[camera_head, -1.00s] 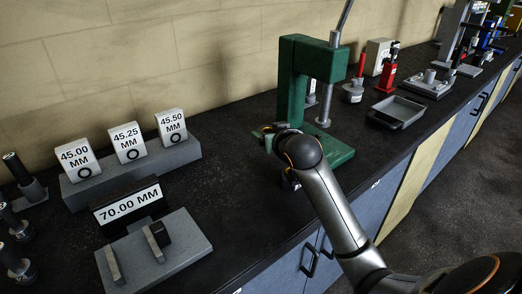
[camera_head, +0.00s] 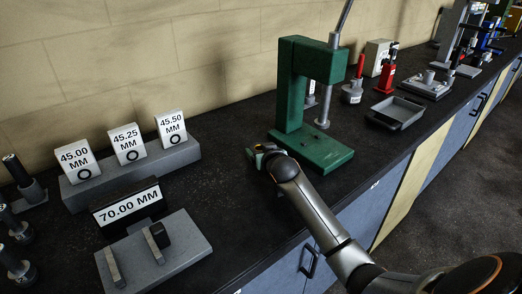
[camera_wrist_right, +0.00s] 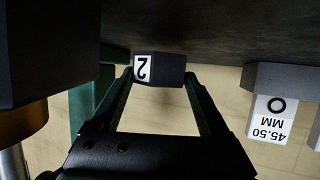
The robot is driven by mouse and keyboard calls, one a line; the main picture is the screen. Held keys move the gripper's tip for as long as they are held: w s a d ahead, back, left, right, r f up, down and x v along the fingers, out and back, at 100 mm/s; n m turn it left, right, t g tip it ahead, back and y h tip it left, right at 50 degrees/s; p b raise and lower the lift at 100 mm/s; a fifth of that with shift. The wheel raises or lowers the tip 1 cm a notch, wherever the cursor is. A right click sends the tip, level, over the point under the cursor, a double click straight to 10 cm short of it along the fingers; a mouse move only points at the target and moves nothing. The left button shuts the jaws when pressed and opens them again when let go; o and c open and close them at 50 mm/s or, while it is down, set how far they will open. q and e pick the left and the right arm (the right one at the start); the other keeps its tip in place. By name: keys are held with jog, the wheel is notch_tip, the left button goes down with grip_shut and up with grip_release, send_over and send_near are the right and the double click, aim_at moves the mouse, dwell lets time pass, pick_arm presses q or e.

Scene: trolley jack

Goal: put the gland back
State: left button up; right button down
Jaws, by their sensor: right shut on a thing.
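My right gripper (camera_head: 262,153) is low over the bench, just left of the green press's base in the head view. In the right wrist view its dark green fingers (camera_wrist_right: 158,76) are shut on a small dark block (camera_wrist_right: 173,70) with a white label reading 2, seen upside down. I cannot tell for sure whether this block is the gland. In the head view the arm and hand mostly hide it. My left gripper is in neither view.
A green press (camera_head: 292,95) stands right of the gripper. Size blocks on a grey stand (camera_head: 130,168), a 70.00 MM sign (camera_head: 128,204) and a grey plate (camera_head: 185,250) are to the left. A grey tray (camera_head: 398,112) lies beyond the press. Bench between is clear.

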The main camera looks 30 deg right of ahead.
jog(key=shift+r, duration=0.15)
jog(key=shift+f, duration=0.35)
jog(key=shift+f, duration=0.2)
grip_release()
jog(key=shift+f, duration=0.2)
jog(key=shift+r, duration=0.65)
jog(key=v, duration=1.2)
jog(key=shift+s, duration=0.1)
